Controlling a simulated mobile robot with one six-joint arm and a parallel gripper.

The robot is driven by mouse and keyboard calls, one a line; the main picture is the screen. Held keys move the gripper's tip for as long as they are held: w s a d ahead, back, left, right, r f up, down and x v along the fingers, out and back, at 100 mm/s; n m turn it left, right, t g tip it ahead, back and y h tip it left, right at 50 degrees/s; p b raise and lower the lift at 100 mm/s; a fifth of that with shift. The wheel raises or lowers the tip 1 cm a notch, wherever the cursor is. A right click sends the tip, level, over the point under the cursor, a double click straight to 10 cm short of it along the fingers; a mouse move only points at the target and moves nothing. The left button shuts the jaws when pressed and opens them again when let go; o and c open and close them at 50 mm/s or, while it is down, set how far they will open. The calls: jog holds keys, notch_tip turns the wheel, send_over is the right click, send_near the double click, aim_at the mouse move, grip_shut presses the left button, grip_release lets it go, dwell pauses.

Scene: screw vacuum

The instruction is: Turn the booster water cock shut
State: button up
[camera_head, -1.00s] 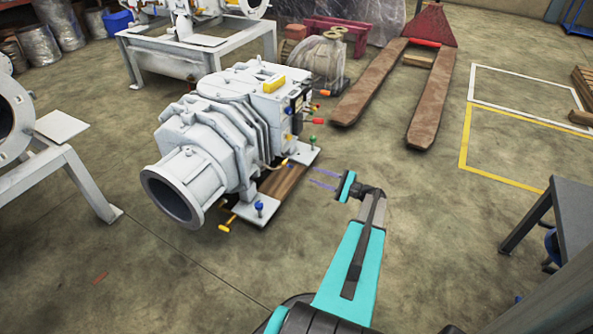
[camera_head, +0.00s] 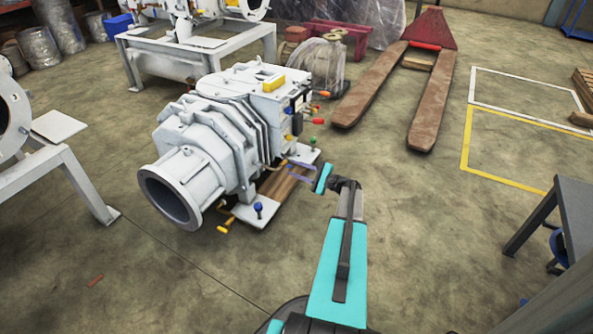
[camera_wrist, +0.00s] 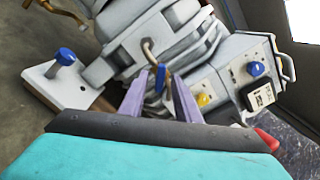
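The booster is the large pale grey pump (camera_head: 205,145) left of my gripper in the head view. In the wrist view a thin bent brass pipe (camera_wrist: 149,48) comes off its casing, with a small blue lever (camera_wrist: 160,78) at its end, which looks like the water cock. My gripper (camera_head: 288,168) is beside the pump's near right side, above its base. In the wrist view the two purple fingers of my gripper (camera_wrist: 158,86) are apart, with the blue lever between their tips. I cannot tell whether they touch it. In the head view the lever is too small to make out.
A blue knob (camera_wrist: 66,56) stands on the base plate. A panel beside the fingers carries a yellow knob (camera_wrist: 204,99) and another blue knob (camera_wrist: 257,68).

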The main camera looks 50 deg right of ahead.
jog(key=shift+c, duration=0.2)
grip_shut()
jog(key=shift+r+m+p, duration=0.1)
jog(key=shift+m+p, duration=0.5)
jog(key=shift+p, duration=0.5)
jog(key=m+p, duration=0.7)
jog(key=p, duration=0.4)
jog(key=shift+m+p, duration=0.35)
jog(key=shift+m, duration=0.05)
jog(key=shift+a+f, duration=0.1)
jog(key=shift+f, duration=0.1)
jog(key=shift+o, duration=0.2)
grip_release()
